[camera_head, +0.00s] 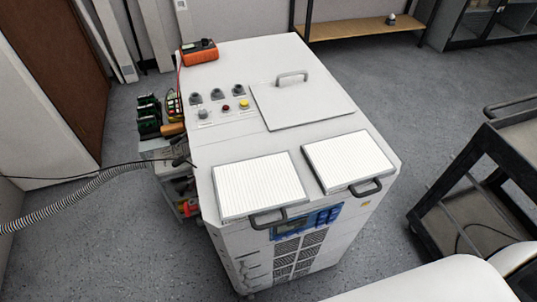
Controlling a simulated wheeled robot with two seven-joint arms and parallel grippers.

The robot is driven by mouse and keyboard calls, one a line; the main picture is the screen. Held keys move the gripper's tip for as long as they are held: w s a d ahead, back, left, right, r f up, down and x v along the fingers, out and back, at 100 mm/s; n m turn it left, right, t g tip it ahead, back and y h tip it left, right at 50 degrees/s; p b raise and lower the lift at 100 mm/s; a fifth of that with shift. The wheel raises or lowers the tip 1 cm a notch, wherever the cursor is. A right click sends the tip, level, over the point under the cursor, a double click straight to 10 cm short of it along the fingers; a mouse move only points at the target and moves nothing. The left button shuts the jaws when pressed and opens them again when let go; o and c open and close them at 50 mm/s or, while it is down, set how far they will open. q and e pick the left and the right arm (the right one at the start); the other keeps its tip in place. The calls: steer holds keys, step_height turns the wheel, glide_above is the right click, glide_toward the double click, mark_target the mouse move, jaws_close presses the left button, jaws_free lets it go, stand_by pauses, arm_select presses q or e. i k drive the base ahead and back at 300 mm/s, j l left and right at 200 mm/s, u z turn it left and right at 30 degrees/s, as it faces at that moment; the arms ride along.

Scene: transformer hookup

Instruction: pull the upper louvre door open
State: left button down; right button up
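A white cabinet (225,70) stands in the middle of the view. Two white louvred panels lie side by side near its front top edge, a left panel (261,184) and a right panel (348,160). The left one has a dark handle (268,219) at its front edge, and the right one has a dark handle (366,188). I cannot tell which panel is the upper louvre door. Both look flat, and whether they are latched does not show. Neither of my grippers is in view.
A plain lid (302,105) with a grey handle, several knobs and buttons and an orange meter (199,51) are on the cabinet top. Cables and a grey hose (75,195) are at left. A dark cart (480,190) stands at right, with clear floor between it and the cabinet.

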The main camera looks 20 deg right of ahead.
mark_target(241, 262)
steer(key=k+l, duration=0.8)
steer(key=k+j, duration=0.6)
